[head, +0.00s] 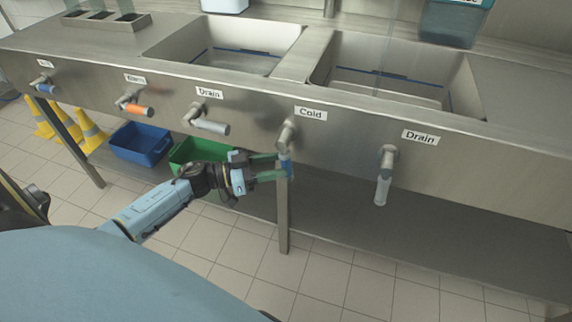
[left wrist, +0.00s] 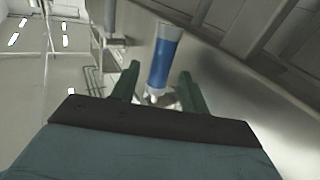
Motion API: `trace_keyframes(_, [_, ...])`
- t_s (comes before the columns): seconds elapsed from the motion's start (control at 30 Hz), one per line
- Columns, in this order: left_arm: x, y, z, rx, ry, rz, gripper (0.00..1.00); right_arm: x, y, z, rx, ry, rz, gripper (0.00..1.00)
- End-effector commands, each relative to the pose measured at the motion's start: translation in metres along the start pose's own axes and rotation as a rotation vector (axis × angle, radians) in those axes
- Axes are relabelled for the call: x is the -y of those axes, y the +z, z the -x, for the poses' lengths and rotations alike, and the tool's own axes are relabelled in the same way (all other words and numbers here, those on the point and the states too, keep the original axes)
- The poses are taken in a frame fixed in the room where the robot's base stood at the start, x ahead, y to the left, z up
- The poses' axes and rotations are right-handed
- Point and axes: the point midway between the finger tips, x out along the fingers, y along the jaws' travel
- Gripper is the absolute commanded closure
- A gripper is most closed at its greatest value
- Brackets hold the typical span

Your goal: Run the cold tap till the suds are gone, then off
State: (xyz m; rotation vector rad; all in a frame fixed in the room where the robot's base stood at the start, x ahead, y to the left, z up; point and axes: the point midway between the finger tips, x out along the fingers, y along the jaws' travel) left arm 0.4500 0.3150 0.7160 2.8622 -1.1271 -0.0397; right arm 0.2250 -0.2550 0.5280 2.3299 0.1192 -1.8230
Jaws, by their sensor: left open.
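The cold tap lever (head: 287,140), under the "Cold" label, points down and has a blue grip. My left gripper (head: 284,168) is at this grip with its fingers open, one on each side of it. In the left wrist view the blue grip (left wrist: 164,58) shows between the two green fingers (left wrist: 157,88); I cannot tell whether they touch it. A faint, clear vertical streak (head: 385,50), like running water, drops into the right basin (head: 455,85). The basin's floor is mostly hidden by its front edge, and I cannot make out suds. My right gripper is not in view.
The right drain lever (head: 383,185) points down. The left drain lever (head: 210,126) and the orange-gripped warm lever (head: 135,108) point sideways. A sink leg (head: 283,215) stands just below my gripper. Blue (head: 140,148) and green (head: 190,152) bins sit under the sink.

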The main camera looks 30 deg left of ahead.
Motion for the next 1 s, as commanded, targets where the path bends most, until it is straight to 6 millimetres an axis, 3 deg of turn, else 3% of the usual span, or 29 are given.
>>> trace_keyframes(0.1, [0.0, 0.001, -0.019, -0.003, 0.0, -0.001, 0.55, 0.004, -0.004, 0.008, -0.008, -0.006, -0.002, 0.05])
trace_keyframes(0.23, [0.0, 0.0, -0.031, -0.001, 0.0, -0.001, 0.55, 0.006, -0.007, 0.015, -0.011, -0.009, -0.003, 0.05])
trace_keyframes(0.6, [0.0, 0.0, -0.036, 0.0, -0.001, 0.0, 0.55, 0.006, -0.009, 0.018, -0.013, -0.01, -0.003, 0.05])
trace_keyframes(0.93, [0.0, 0.0, -0.035, 0.0, 0.0, 0.0, 0.98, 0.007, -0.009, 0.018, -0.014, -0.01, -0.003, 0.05])
trace_keyframes(1.0, [0.0, 0.0, -0.035, 0.0, 0.0, 0.0, 1.0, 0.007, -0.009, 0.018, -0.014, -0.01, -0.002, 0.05])
